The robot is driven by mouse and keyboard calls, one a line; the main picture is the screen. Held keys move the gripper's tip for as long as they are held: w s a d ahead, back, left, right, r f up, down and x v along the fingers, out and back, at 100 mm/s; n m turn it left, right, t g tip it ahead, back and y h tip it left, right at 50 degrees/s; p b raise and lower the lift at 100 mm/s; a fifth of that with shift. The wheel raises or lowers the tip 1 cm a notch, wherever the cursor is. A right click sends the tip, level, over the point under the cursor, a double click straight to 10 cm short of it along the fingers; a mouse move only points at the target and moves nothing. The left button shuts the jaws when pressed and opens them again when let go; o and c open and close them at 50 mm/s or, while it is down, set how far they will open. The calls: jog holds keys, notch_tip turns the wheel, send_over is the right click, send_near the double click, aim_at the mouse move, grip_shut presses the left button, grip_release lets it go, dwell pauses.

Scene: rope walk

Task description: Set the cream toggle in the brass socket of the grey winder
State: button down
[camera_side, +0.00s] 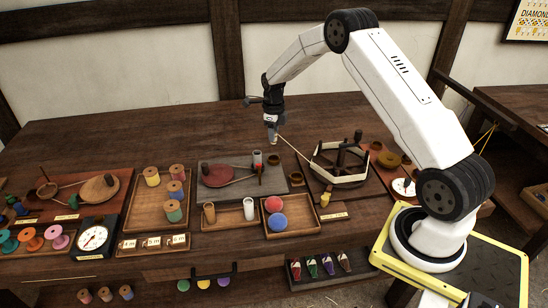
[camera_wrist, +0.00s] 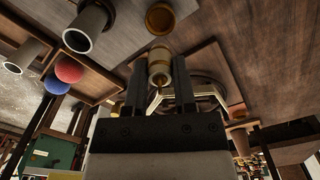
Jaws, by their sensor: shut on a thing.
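My gripper (camera_side: 271,124) is shut on a small cream cylinder, which looks like the cream toggle (camera_wrist: 160,67); a brass-coloured band shows on it in the wrist view. In the side view the toggle hangs from the jaws above the grey winder's back right corner. A thin pale cord runs from near it down to the right. The grey winder (camera_side: 240,184) is a grey board with a dark red disc. A round brass socket (camera_side: 273,160) stands at its back right; it also shows in the wrist view (camera_wrist: 160,17), apart from the toggle.
A grey hollow cylinder (camera_side: 257,158) stands left of the socket. A wheel frame with a pale band (camera_side: 340,170) is to the right. A tray in front holds a red ball (camera_side: 273,204) and a blue ball (camera_side: 277,221). Spools stand left. The table behind is clear.

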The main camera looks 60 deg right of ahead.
aim_at(274, 143)
jog(key=shift+f, duration=2.7)
jog(key=shift+f, duration=0.55)
jog(key=shift+f, duration=0.35)
jog(key=shift+f, duration=0.2)
grip_release()
jog(key=shift+r, duration=0.15)
dwell(0.3)
jog(key=shift+r, duration=3.85)
